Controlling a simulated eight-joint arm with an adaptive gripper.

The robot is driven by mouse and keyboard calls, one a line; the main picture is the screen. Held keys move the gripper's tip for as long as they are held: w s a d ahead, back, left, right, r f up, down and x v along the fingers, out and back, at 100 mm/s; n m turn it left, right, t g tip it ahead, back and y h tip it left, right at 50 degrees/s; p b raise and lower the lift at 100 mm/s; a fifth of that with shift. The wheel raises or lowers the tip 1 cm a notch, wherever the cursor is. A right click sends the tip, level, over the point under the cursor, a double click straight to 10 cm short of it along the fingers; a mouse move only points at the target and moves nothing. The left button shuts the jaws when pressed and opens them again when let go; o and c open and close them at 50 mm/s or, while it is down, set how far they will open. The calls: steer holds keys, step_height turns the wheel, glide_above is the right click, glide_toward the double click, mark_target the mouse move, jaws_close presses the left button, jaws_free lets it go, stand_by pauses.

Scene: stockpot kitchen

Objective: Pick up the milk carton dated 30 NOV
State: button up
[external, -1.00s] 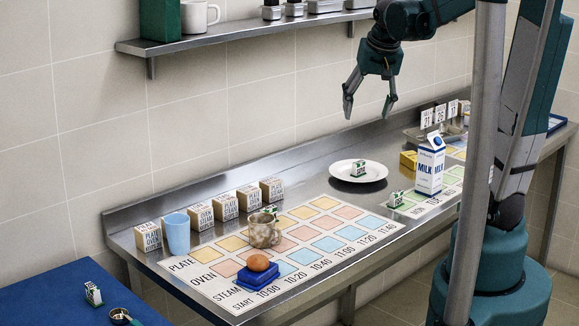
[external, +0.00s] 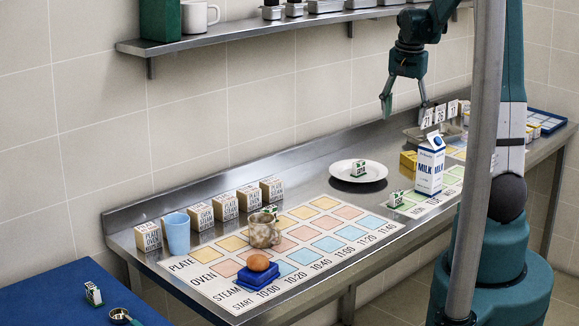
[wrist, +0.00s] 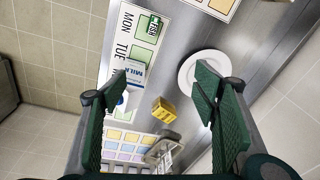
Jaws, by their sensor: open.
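One milk carton (external: 430,168), white with blue MILK lettering and a gabled top, stands upright on the steel counter at the right. I cannot read a date on it. It also shows in the wrist view (wrist: 136,70), left of centre and partly hidden by the left finger. My gripper (external: 405,102) is open and empty, pointing down above the back of the counter, higher than the carton and apart from it. Both fingers spread wide in the wrist view (wrist: 163,88), with the counter between them.
Number cards (external: 438,115) stand on a tray behind the carton. A wall shelf (external: 240,38) runs above the counter.

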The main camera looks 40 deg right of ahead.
mark_target(433, 136)
steer(key=s+d+f+m, duration=0.1)
steer(key=d+f, duration=0.1)
steer(key=d, duration=0.2)
steer(key=s+d+f+m, duration=0.1)
steer(key=d+f, duration=0.1)
steer(key=d, duration=0.2)
steer(key=d+f+m+g+p, duration=0.1)
steer(key=d+f, duration=0.1)
steer(key=d, duration=0.2)
steer(key=shift+s+f+y, duration=0.2)
steer(key=shift+s+y, duration=0.1)
steer(key=shift+s, duration=0.1)
steer(key=shift+s+d+f+m, duration=0.2)
steer(key=shift+d+f+m, duration=0.15)
steer(key=shift+d, duration=0.1)
steer(key=shift+f, duration=1.3)
steer(key=shift+f+p, duration=0.35)
steer(key=shift+f, duration=2.25)
steer(key=c, duration=1.8)
